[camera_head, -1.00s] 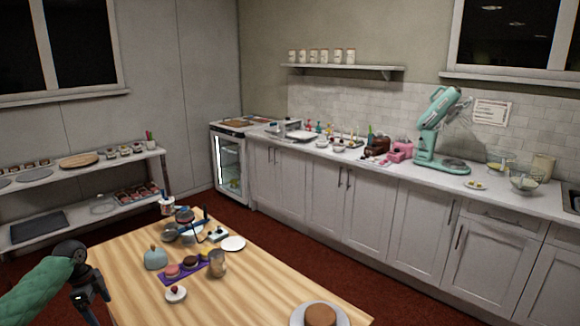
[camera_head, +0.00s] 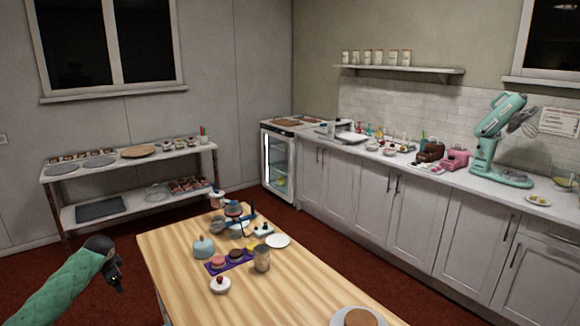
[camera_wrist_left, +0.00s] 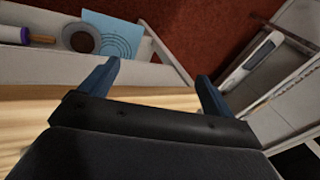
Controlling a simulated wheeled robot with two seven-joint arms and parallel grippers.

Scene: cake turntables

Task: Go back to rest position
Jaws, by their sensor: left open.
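My left gripper (camera_head: 117,279) hangs off the left edge of the wooden table in the head view, at the end of my green-sleeved arm. In the left wrist view its two fingers (camera_wrist_left: 158,85) are apart with nothing between them. The wooden table (camera_head: 180,270) fills the lower middle of the head view. A cake turntable with a brown cake (camera_head: 360,317) is cut off at the bottom edge. My right gripper is not in view.
On the table stand a teal dome (camera_head: 204,248), a purple tray (camera_head: 229,262), a jar (camera_head: 262,259), a white pot (camera_head: 220,286) and a white plate (camera_head: 278,241). A shelf unit (camera_head: 60,205) stands behind on the left. Red floor (camera_head: 100,262) lies between.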

